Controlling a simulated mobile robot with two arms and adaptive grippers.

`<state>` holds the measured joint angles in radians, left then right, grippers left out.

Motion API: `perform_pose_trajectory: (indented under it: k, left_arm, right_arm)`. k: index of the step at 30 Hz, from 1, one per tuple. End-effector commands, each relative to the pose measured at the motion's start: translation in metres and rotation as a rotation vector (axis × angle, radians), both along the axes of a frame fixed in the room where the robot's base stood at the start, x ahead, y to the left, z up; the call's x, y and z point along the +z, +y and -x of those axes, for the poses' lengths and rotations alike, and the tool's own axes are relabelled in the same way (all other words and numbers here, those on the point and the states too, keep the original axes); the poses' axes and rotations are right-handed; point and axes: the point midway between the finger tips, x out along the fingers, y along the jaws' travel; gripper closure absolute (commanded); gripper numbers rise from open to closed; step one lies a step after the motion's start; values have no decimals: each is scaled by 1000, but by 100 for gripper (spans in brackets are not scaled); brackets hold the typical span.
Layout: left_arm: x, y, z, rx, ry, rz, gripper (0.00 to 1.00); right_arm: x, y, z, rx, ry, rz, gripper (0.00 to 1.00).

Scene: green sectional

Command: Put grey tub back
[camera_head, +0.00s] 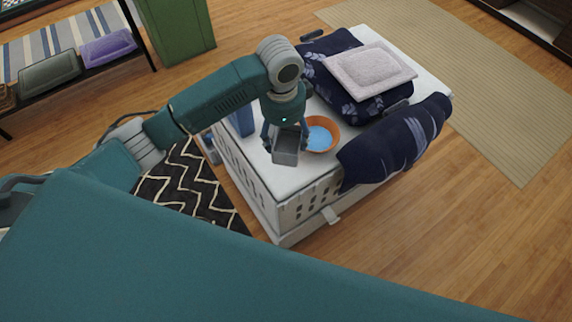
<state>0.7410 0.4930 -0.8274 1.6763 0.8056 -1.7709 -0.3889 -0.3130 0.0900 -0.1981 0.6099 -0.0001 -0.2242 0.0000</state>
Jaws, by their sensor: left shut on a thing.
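The grey tub (286,157) is a small box-shaped container, seen in the head view over the front left part of a white-topped unit (305,176). My left gripper (285,130) comes down from above and is shut on the tub. I cannot tell whether the tub touches the white top or hangs just above it. My right gripper is not in view.
An orange bowl (333,147) with a blue inside stands close right of the tub. A blue object (241,123) is at left. Dark blue patterned cushions (390,145) and a pale folded pad (370,71) fill the right and back. Wooden floor surrounds the unit.

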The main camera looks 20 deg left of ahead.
Motion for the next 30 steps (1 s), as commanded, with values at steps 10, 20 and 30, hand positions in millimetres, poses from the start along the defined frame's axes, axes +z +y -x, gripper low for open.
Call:
perform_pose_trajectory:
  k: [10, 20, 30]
  left_arm:
    - [-82, 0, 1, 1, 2, -1, 68]
    - [-120, 0, 1, 3, 3, -1, 68]
    - [-137, 0, 0, 0, -1, 1, 68]
  right_arm:
    - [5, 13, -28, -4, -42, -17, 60]
    - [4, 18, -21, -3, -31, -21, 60]
    - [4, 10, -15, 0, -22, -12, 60]
